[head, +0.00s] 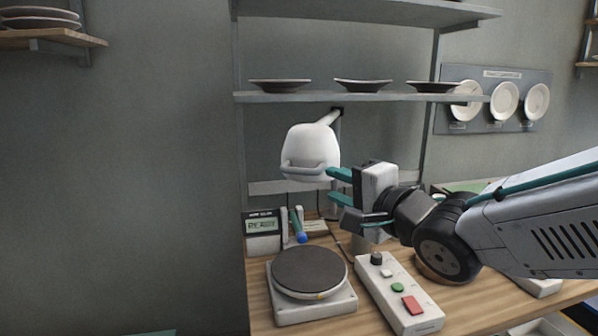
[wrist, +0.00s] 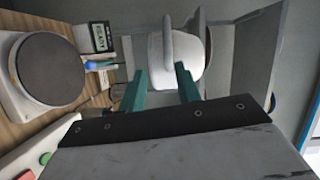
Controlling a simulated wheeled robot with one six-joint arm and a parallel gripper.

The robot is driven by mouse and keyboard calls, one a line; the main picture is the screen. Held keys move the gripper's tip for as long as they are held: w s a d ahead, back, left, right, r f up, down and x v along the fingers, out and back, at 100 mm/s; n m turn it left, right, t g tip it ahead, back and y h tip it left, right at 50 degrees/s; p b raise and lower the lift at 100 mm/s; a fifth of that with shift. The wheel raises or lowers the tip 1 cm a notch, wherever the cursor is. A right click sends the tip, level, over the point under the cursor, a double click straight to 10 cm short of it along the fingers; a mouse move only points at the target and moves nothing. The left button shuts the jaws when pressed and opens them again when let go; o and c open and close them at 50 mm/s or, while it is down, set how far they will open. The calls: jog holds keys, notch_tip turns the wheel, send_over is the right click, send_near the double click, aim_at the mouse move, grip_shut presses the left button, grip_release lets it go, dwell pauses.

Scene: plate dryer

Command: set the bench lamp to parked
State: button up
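The bench lamp has a white rounded head (head: 312,145) on a short arm below the lower wall shelf. A grey bar handle (head: 308,168) curves across the front of the head. My gripper (head: 331,185), with two teal fingers, is open and empty just right of and slightly below the lamp head in the head view. In the wrist view the lamp head (wrist: 186,55) and its handle (wrist: 167,38) lie beyond the fingertips, with the handle in line with the gap between them. The fingers appear apart from the handle.
A round dark-topped plate device (head: 309,270) stands on the wooden bench, with a small display unit (head: 262,226) behind it. A white control box (head: 400,290) with a knob and green and red buttons is below my gripper. A shelf (head: 360,97) with dark plates runs above the lamp.

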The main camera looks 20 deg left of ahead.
aim_at(300, 173)
jog(key=shift+g+y, duration=0.4)
jog(key=shift+y, duration=0.3)
jog(key=w+a, duration=0.1)
jog(key=a, duration=0.2)
jog(key=w+a, duration=0.1)
jog(key=a, duration=0.2)
jog(key=w+a+r, duration=0.1)
jog(key=a, duration=0.2)
grip_shut()
